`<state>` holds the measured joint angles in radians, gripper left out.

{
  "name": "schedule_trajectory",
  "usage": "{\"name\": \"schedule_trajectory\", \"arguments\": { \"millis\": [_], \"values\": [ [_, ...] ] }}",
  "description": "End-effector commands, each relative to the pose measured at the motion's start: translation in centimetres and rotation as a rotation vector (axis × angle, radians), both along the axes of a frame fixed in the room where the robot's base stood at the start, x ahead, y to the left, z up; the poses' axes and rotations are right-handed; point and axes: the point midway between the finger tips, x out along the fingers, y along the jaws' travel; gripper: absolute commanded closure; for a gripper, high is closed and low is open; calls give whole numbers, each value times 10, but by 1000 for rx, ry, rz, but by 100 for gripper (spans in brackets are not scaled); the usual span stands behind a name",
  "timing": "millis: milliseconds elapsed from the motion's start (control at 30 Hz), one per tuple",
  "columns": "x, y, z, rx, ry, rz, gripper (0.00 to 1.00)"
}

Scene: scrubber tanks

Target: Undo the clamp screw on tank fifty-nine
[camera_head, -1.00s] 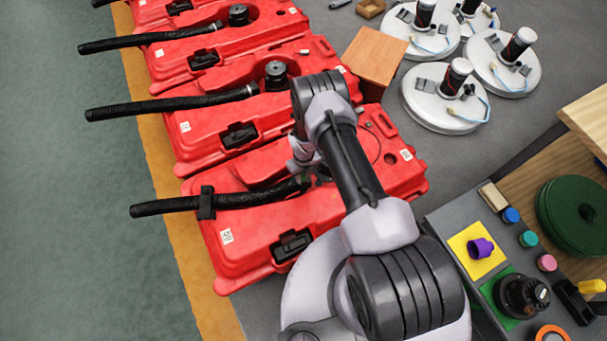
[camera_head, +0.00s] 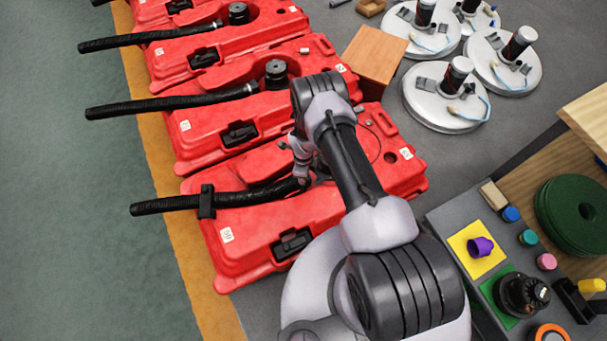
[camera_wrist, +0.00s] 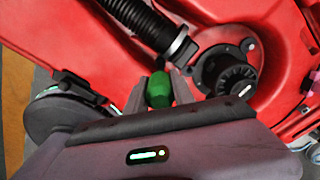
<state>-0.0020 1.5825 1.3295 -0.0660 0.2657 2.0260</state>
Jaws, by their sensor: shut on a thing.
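The nearest red tank (camera_head: 265,255) has a white tag (camera_head: 227,235) whose number is too small to read surely. A black ribbed hose (camera_head: 165,205) runs over it to the right and ends under my gripper (camera_head: 302,178). In the wrist view, my gripper (camera_wrist: 158,90) is shut on a green knob-like piece (camera_wrist: 158,89). This piece sits just below the end of the hose (camera_wrist: 140,22), where a silver band (camera_wrist: 180,46) circles it. A black round cap (camera_wrist: 236,80) stands right of my fingers. The screw's shaft is hidden.
More red tanks (camera_head: 225,125) with hoses stand behind. A wooden block (camera_head: 375,55) and white round units (camera_head: 445,100) lie at the back right. A bench (camera_head: 470,275) with small coloured parts is at the right. The green floor (camera_head: 80,260) at left is clear.

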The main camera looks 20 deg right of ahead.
Motion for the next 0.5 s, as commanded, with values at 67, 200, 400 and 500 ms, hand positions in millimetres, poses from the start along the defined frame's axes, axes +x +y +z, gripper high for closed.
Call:
{"name": "schedule_trajectory", "arguments": {
  "millis": [67, 200, 400, 500],
  "values": [
    [0, 0, 0, 0, 0, 70, 100],
    [0, 0, 0, 0, 0, 83, 100],
    [0, 0, 0, 0, 0, 256, 100],
    [0, 0, 0, 0, 0, 270, 100]
  ]
}}
